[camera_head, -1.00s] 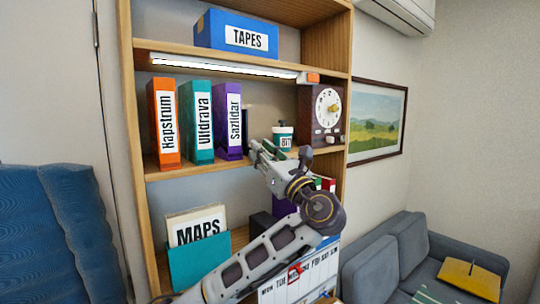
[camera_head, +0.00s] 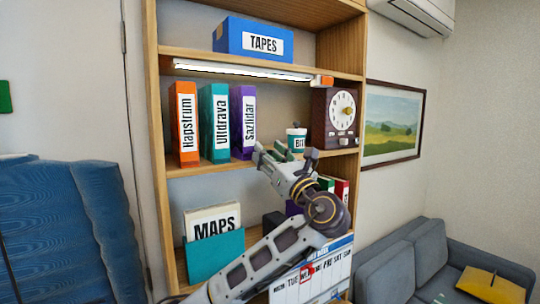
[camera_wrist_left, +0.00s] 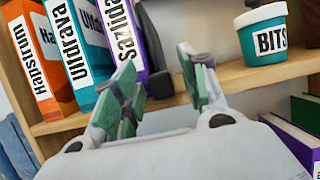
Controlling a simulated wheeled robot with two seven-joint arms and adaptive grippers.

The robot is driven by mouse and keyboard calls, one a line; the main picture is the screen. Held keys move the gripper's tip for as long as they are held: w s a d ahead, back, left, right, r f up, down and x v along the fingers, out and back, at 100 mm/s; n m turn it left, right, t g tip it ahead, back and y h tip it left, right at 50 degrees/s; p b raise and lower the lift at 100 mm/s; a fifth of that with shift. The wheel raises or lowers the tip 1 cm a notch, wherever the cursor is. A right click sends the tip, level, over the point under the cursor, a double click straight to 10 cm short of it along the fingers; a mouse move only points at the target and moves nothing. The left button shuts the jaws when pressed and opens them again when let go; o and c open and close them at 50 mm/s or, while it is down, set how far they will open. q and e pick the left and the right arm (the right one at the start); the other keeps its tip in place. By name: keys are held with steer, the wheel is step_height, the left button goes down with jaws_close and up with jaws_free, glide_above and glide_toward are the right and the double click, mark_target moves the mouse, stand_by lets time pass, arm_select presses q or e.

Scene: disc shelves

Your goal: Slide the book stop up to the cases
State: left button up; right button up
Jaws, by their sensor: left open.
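My left gripper (camera_head: 283,158) is open and empty at the front of that shelf. Its green-padded fingers (camera_wrist_left: 158,68) frame the book stop's lower part in the wrist picture, apparently in front of it. My right gripper is out of view.
A teal-and-white BITS tub (camera_head: 297,138) stands to the right on the same shelf, close to my gripper, with a dark clock (camera_head: 333,117) beyond it. A lamp bar (camera_head: 240,70) hangs above. Purple and green books (camera_wrist_left: 292,140) are below.

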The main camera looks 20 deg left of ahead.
arm_select(q)
steer(key=v, duration=1.2)
steer(key=shift+f, duration=0.15)
stand_by(0.5)
